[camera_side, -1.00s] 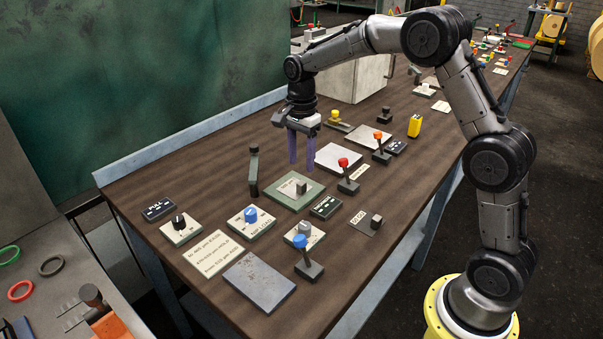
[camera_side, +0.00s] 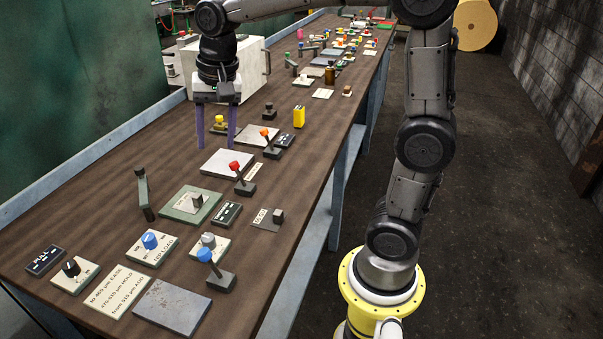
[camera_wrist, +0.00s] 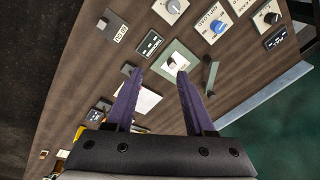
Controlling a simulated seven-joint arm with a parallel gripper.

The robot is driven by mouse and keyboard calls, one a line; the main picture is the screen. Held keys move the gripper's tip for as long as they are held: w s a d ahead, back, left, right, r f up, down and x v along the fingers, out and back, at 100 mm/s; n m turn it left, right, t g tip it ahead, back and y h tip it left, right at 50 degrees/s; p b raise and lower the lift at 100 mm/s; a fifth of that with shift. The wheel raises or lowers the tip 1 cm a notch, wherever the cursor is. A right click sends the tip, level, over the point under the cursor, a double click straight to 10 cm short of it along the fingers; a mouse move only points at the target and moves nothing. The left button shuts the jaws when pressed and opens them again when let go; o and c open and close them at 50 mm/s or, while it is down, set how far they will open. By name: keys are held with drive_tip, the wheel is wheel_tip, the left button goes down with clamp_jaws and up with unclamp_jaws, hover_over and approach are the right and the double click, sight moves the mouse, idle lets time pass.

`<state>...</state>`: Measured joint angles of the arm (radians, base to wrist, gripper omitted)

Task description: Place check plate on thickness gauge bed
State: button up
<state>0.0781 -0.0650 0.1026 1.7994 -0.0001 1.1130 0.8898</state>
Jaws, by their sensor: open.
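The thickness gauge bed (camera_side: 180,214) appears to be the green base with a pale top and a small grey block. It sits mid-bench beside a dark THICKNESS display (camera_wrist: 151,43). In the wrist view the bed (camera_wrist: 189,57) shows between and beyond the fingertips. The likely check plate (camera_side: 260,222) is a thin dark-grey plate with a label and a cube-shaped grip, lying flat right of the bed; it also shows at upper left in the wrist view (camera_wrist: 112,24). My gripper (camera_side: 216,145) is open and empty, farther along the bench than both, its purple fingers pointing down.
A red-topped lever (camera_side: 240,178) and a pale plate (camera_side: 226,163) stand near the gripper. A dark upright lever (camera_side: 144,193) is left of the bed. Knob panels, a blue-topped lever (camera_side: 214,272) and a bare grey plate (camera_side: 172,305) fill the near end.

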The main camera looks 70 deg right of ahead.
drive_tip(key=s+a+f+n+t, duration=0.1)
drive_tip(key=s+n, duration=0.4)
drive_tip(key=s, duration=0.4)
drive_tip(key=s+a+f+n+t, duration=0.1)
drive_tip(key=s+f+n+t, duration=0.1)
drive_tip(key=s+n, duration=0.4)
drive_tip(key=s, duration=0.3)
drive_tip(key=shift+s+a, duration=0.4)
